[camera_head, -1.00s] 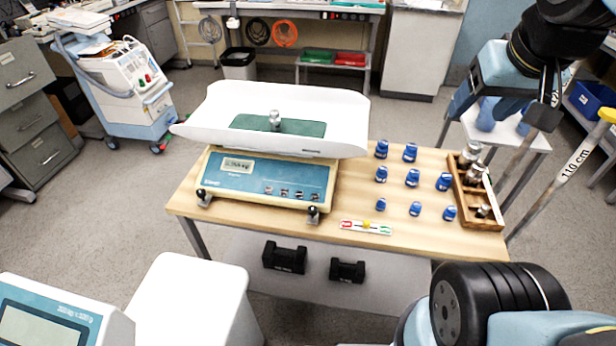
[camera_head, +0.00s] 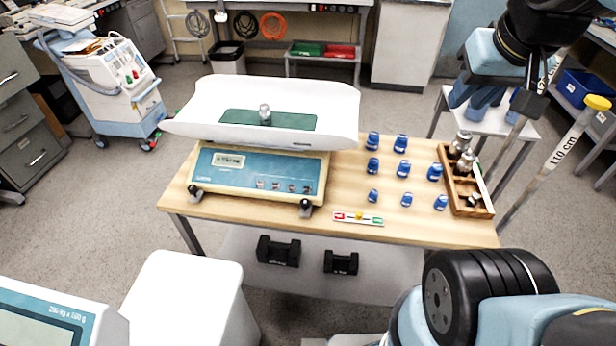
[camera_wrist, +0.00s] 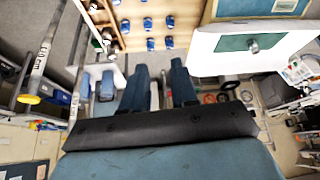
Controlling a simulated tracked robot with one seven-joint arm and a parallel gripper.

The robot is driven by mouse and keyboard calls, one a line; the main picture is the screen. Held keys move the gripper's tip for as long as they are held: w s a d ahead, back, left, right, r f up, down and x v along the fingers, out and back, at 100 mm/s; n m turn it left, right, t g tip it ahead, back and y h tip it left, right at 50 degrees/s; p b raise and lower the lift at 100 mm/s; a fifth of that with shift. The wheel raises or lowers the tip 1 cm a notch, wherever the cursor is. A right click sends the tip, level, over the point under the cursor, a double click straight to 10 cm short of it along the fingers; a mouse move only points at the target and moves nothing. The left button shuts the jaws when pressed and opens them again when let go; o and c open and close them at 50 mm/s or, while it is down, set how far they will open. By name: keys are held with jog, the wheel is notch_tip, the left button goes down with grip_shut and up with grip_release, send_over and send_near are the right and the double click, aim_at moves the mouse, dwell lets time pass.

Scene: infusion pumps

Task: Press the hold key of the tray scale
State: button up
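The tray scale stands on the left of the wooden table, with a white curved tray (camera_head: 330,110) above a cream body with a blue front panel (camera_head: 225,178). The panel has a small display (camera_head: 228,160) and a row of several small keys (camera_head: 277,186) at its lower right; their labels are too small to read, so I cannot tell which is hold. A metal weight (camera_head: 265,114) stands on the tray's green mat. In the wrist view the scale (camera_wrist: 252,10) is at upper right. My gripper (camera_wrist: 160,72) has its two blue fingers apart, empty, away to the right of the scale.
A coloured level strip (camera_head: 358,218) lies at the table's front edge. A white stool (camera_head: 510,125) and a measuring pole (camera_head: 545,165) stand right of the table.

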grip_shut()
dwell(1.1)
